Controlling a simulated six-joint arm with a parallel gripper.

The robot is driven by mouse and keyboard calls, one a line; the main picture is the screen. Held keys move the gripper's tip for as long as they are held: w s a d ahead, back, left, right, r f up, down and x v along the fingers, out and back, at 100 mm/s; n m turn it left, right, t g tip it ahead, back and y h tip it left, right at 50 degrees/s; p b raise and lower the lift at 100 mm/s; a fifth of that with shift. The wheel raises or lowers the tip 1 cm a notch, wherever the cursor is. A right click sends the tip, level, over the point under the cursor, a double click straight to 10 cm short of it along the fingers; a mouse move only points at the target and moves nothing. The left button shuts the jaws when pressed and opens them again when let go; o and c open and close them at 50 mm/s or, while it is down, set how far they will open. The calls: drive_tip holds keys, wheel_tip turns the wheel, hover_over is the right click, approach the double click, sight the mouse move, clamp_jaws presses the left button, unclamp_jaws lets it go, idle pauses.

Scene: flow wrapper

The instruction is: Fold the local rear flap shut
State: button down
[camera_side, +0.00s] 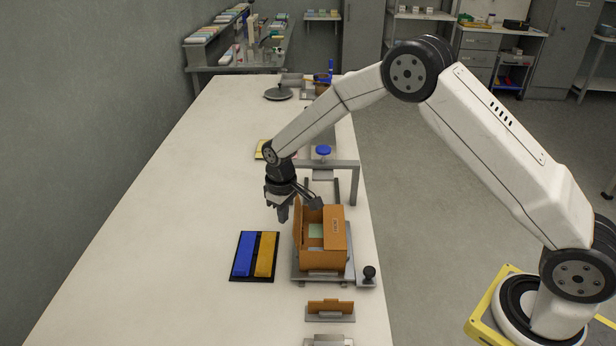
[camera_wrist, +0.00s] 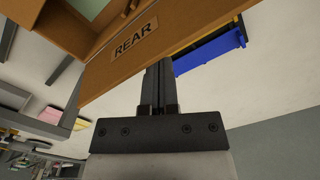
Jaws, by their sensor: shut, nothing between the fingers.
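An open brown cardboard box (camera_side: 320,262) stands on a grey fixture, with a pale green item (camera_side: 315,230) visible inside. The flap marked REAR (camera_wrist: 110,62) crosses the upper part of the wrist view and stands out from the box opening. In the side view, one flap stands up at the box's left side; its lettering is not readable there. My gripper (camera_side: 283,214) is at the box's upper left, shut and empty. In the wrist view, the gripper's fingertips (camera_wrist: 159,66) meet the REAR flap's lower edge in the picture; I cannot tell whether they touch it.
A black tray (camera_side: 236,277) with a blue bar (camera_side: 244,255) and a yellow bar (camera_side: 265,254) lies left of the box. A grey frame (camera_side: 355,182) stands behind it, and a black knob (camera_side: 369,272) is at right. The table's left side is clear.

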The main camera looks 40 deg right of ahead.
sight(297, 215)
drive_tip(key=shift+s+d, duration=0.1)
drive_tip(key=shift+d, duration=0.05)
idle(0.4)
drive_tip(key=shift+s+d, duration=1.45)
drive_tip(key=shift+r, duration=0.15)
drive_tip(key=shift+w+a+r, duration=0.15)
drive_tip(key=shift+r, duration=0.4)
drive_tip(key=shift+w+a+r, duration=0.1)
drive_tip(key=shift+r, duration=0.45)
drive_tip(key=shift+w+a+r, duration=0.15)
drive_tip(key=shift+r, duration=0.4)
drive_tip(key=s+d+r, duration=0.2)
drive_tip(key=r, duration=0.1)
drive_tip(key=shift+s+d, duration=0.4)
drive_tip(key=shift+f, duration=0.15)
